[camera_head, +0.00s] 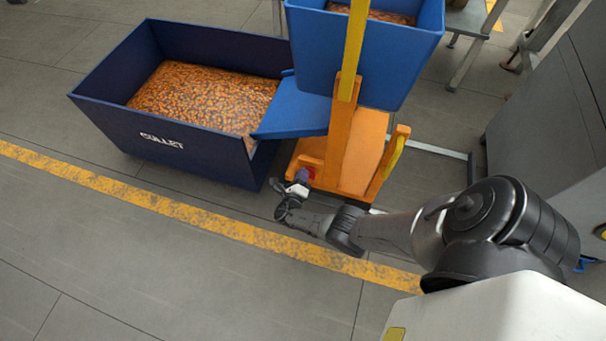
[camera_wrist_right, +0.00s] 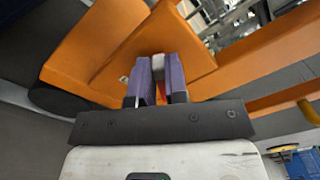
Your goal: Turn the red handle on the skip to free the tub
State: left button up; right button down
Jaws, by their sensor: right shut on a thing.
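The blue tub (camera_head: 375,62) sits high on an orange stand (camera_head: 345,160), and amber bits show inside its top. I take this stand with the tub to be the skip. A small red part, apparently the handle (camera_head: 309,171), shows at the stand's lower front left. My right gripper (camera_head: 300,180) is at that spot, shut on the red handle. In the right wrist view its two purple-faced fingers (camera_wrist_right: 160,78) are close together against the orange frame (camera_wrist_right: 120,60). A thin orange-red strip shows between them; most of the handle is hidden. My left gripper is not in view.
A dark blue bin (camera_head: 110,125) marked CULLET, full of amber bits, stands left of the stand. A blue chute (camera_head: 295,112) reaches from the tub to its edge. A yellow line (camera_head: 200,218) crosses the open floor in front. Grey cabinets (camera_head: 550,110) stand at right.

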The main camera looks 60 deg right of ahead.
jog(key=shift+w+f+n+b, duration=0.1)
jog(key=shift+f+n, duration=0.1)
jog(key=shift+n, duration=0.85)
jog(key=shift+w+f+n+b, duration=0.1)
jog(key=shift+f+n, duration=0.05)
jog(key=shift+n, duration=0.85)
jog(key=shift+f+n+b, duration=0.1)
jog(key=shift+f+n, duration=0.1)
jog(key=shift+n, duration=0.85)
jog(key=c, duration=1.1)
grip_release()
jog(key=shift+a, duration=0.1)
jog(key=shift+c, duration=0.2)
jog(key=p+v, duration=0.1)
jog(key=v, duration=1.3)
jog(key=shift+p, duration=0.4)
